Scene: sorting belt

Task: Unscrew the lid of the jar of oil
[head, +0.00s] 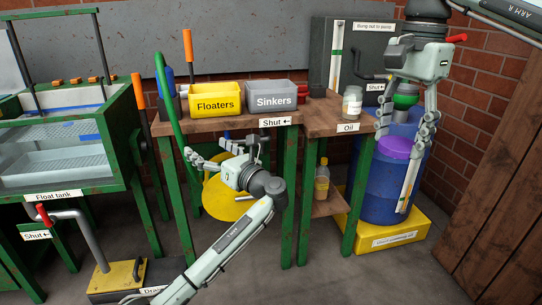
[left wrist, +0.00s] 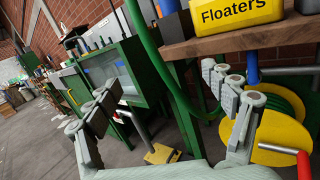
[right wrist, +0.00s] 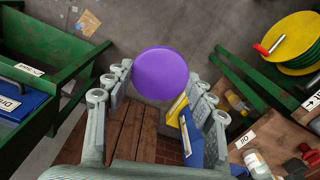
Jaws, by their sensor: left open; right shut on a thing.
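The jar of oil (head: 352,106) is a clear jar with a pale lid (head: 353,90). It stands upright on the wooden bench behind the Oil label; part of it shows low in the right wrist view (right wrist: 258,168). My right gripper (head: 405,141) is to the right of the jar, pointing down, apart from it. It is shut on a purple round thing (right wrist: 160,73), held between its fingertips. My left gripper (head: 204,160) is open and empty, below and in front of the bench, in front of the yellow reel. It is well to the left of the jar and touches nothing I can see.
A yellow Floaters bin (head: 215,103) and grey Sinkers bin (head: 273,101) stand on the bench. A blue drum (head: 375,195) is behind my right gripper, on a yellow base (head: 390,240). A green hose (head: 166,105) rises near my left gripper. A yellow bottle (head: 322,182) stands below.

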